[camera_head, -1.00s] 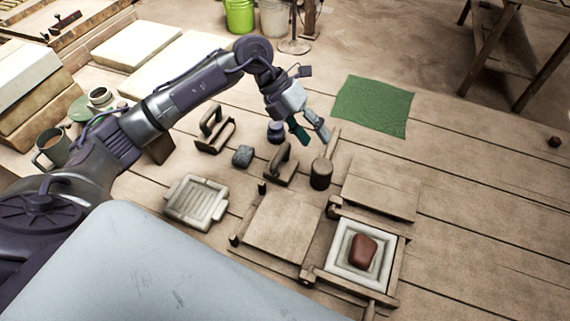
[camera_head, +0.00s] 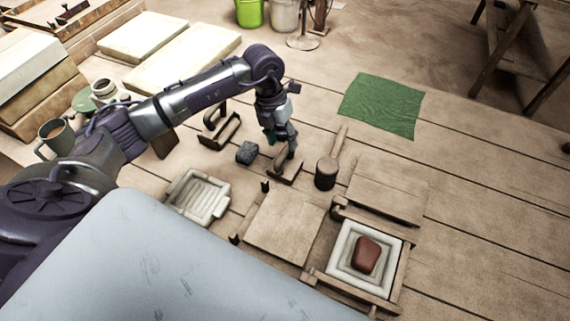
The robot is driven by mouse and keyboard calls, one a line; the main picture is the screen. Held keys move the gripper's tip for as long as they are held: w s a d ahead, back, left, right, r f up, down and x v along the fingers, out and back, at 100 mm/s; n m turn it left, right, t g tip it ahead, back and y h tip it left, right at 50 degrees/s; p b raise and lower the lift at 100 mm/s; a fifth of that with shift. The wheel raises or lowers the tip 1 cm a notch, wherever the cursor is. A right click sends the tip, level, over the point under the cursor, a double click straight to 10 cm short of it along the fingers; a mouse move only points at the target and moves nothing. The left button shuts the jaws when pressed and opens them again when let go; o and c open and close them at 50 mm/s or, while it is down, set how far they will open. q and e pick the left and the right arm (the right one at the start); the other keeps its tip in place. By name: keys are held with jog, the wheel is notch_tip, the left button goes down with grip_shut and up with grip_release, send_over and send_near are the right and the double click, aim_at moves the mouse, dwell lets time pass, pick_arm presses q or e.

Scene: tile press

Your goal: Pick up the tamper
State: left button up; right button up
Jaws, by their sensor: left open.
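A dark wooden block with an upright handle (camera_head: 287,172), which looks like the tamper, stands on the plank table left of the mallet. My left gripper (camera_head: 281,147) points down at its handle, with open fingers around or just above it. I cannot tell whether they touch it. The gripper hides part of the handle. A similar wooden tool with a looped handle (camera_head: 221,134) stands further left. My right gripper is not in view.
In front are a ridged tray (camera_head: 198,196), a wooden board (camera_head: 284,228) and a pale mould with red clay (camera_head: 367,255). A green cloth (camera_head: 382,105) lies behind; the right of the table is clear.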

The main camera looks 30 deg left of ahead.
aim_at(285, 148)
pick_arm(q)
jog(key=f, duration=0.2)
jog(key=d+f, duration=0.1)
jog(key=f, duration=0.1)
jog(key=shift+d+f+p, duration=0.1)
jog(key=shift+f+p, duration=0.1)
jog(key=shift+p, duration=0.15)
jog(key=shift+c, duration=0.2)
jog(key=shift+r, duration=0.1)
grip_shut()
